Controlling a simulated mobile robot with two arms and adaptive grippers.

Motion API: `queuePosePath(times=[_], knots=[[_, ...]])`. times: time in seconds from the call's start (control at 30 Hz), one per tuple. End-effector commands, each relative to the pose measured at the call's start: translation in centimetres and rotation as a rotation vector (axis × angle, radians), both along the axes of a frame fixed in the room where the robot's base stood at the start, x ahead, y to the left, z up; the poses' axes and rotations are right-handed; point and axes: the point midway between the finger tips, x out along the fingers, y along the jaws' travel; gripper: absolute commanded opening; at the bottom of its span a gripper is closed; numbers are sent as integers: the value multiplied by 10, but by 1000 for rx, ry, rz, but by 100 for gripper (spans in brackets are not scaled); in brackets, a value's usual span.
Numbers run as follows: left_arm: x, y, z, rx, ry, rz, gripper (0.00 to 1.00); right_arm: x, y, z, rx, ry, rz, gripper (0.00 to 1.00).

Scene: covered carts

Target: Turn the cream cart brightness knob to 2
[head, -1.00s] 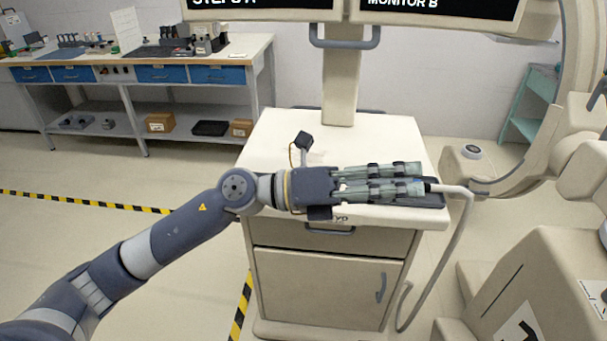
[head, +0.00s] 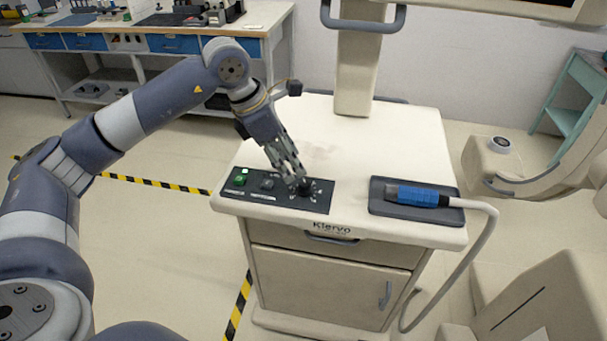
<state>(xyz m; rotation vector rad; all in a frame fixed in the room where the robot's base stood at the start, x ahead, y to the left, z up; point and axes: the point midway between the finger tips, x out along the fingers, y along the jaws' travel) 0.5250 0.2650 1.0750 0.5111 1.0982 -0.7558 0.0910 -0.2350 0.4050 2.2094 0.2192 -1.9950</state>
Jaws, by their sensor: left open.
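The cream cart (head: 370,148) stands in the middle of the head view with a dark control panel (head: 318,206) at its front left. The brightness knob (head: 306,189) is a dark dial on the right part of that panel, with small markings around it. My left gripper (head: 296,183) points down over the panel with its fingertips at the knob. It is open, and the fingers partly hide the knob. I cannot tell whether they touch it or what setting it is at. My right gripper is not in view.
A lit green button (head: 240,180) and a dark switch (head: 267,184) sit left of the knob. A blue probe (head: 418,195) with a pale cable lies in a dark tray (head: 378,206) on the cart's right. The monitor column (head: 358,75) rises behind.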

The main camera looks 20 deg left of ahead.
Motion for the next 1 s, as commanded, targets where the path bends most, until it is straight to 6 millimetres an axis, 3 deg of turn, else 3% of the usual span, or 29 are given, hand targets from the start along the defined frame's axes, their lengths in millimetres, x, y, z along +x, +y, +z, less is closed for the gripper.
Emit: queuePosePath(times=[0.1,0.2,0.27,0.53,0.8,1.0], knots=[[5,-8,-21,-1,5,-2,46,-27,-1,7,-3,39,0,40],[10,-13,-38,-2,5,0,46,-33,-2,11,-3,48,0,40],[12,-16,-47,-3,3,-1,46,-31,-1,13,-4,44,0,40],[19,-23,-69,-4,1,0,46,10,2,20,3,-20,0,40],[19,-23,-70,-3,-1,-1,46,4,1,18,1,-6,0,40],[19,-23,-70,-3,-1,-1,2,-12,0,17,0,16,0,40]])
